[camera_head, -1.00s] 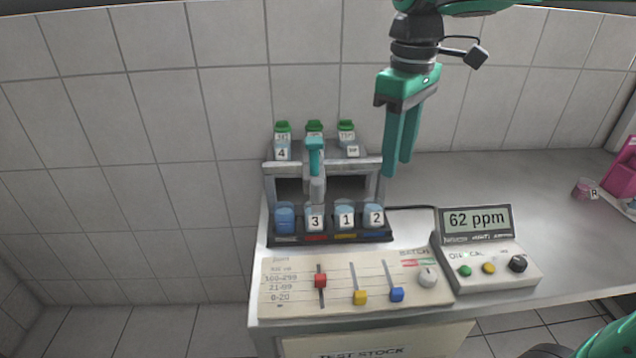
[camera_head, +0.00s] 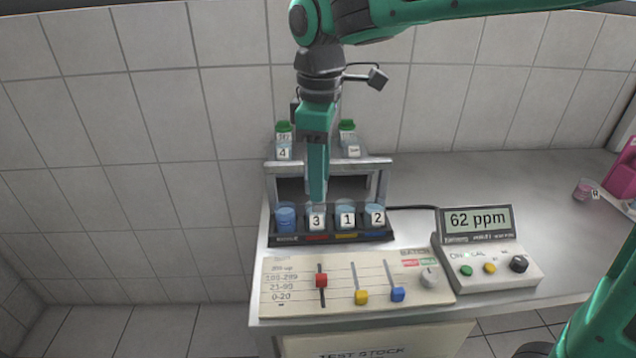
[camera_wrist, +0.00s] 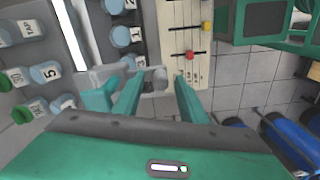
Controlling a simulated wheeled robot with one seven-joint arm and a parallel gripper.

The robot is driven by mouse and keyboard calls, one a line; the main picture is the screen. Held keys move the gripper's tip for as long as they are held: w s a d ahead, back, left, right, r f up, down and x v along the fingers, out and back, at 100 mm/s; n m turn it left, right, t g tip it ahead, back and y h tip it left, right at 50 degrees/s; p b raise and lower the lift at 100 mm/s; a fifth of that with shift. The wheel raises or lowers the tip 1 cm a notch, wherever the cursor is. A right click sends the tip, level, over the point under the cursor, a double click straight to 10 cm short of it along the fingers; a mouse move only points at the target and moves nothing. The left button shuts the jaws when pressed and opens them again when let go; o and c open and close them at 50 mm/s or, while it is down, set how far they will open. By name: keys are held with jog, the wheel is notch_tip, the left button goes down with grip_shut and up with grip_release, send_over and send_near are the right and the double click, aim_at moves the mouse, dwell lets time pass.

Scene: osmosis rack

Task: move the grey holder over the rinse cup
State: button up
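The grey holder with its teal top is mostly hidden behind my gripper in the head view, at the cup marked 3 (camera_head: 317,219). In the wrist view, grey parts of the holder (camera_wrist: 158,79) show between and beside the fingertips, and a teal part (camera_wrist: 96,97) lies left of the fingers. My gripper (camera_head: 318,198) points down in front of the rack. Its two fingers stand apart in the wrist view (camera_wrist: 160,82). I cannot tell whether they touch the holder. The blue rinse cup (camera_head: 286,218) is at the left end of the row, beside cup 3.
Cups 1 (camera_head: 346,217) and 2 (camera_head: 375,217) stand to the right. Green-capped bottles (camera_head: 348,138) stand on the grey rack (camera_head: 375,165). A slider panel (camera_head: 355,282) is in front. A meter reading 62 ppm (camera_head: 477,219) is at the right. The bench beyond is mostly clear.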

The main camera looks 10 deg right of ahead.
jog(key=shift+f, duration=1)
grip_shut()
